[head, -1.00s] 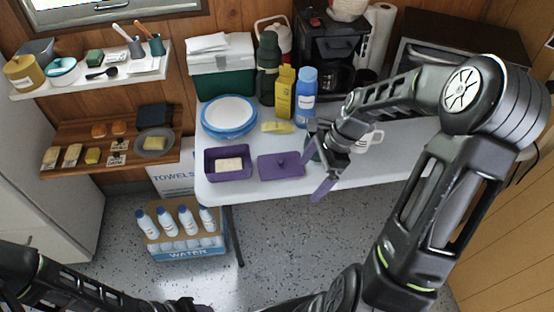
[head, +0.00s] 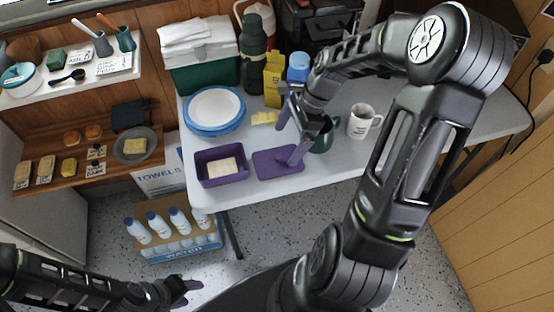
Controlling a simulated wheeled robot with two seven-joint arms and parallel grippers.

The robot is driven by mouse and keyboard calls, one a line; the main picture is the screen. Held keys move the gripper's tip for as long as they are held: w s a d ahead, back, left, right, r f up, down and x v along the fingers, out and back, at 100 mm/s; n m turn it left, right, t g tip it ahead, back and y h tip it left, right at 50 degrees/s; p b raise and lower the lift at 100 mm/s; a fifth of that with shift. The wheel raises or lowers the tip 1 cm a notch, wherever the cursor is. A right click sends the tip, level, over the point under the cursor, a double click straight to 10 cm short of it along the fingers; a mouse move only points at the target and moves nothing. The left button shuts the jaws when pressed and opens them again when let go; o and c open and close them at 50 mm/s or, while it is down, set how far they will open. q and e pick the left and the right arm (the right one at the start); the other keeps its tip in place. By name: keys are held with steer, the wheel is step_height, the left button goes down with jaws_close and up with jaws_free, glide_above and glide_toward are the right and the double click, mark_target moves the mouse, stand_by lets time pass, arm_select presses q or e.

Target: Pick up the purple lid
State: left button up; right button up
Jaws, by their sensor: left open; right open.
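The purple lid (head: 266,164) lies flat on the white table, just right of the purple container (head: 202,168), which holds a pale block (head: 222,167). My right gripper (head: 288,143) is open above the lid's right side. Its fingers cover the right part of the lid and its knob, and I cannot tell whether they touch it. My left gripper (head: 190,290) is low over the floor at the bottom of the view, open and away from the table.
A dark green mug (head: 325,138) stands close to the right of my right gripper, with a white mug (head: 361,121) beyond it. Blue-rimmed plates (head: 214,111), a yellow box (head: 272,80) and a green bottle (head: 254,55) stand behind. The front table edge is clear.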

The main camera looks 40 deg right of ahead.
mark_target(279, 157)
steer(key=shift+x, duration=0.95)
steer(key=p+x, duration=0.1)
steer(key=x, duration=0.4)
steer(key=shift+f, duration=0.2)
steer(key=shift+c, duration=0.2)
steer(key=c, duration=1.2)
step_height(279, 157, up, 10)
steer(key=shift+r+b, duration=0.1)
steer(key=shift+b, duration=0.25)
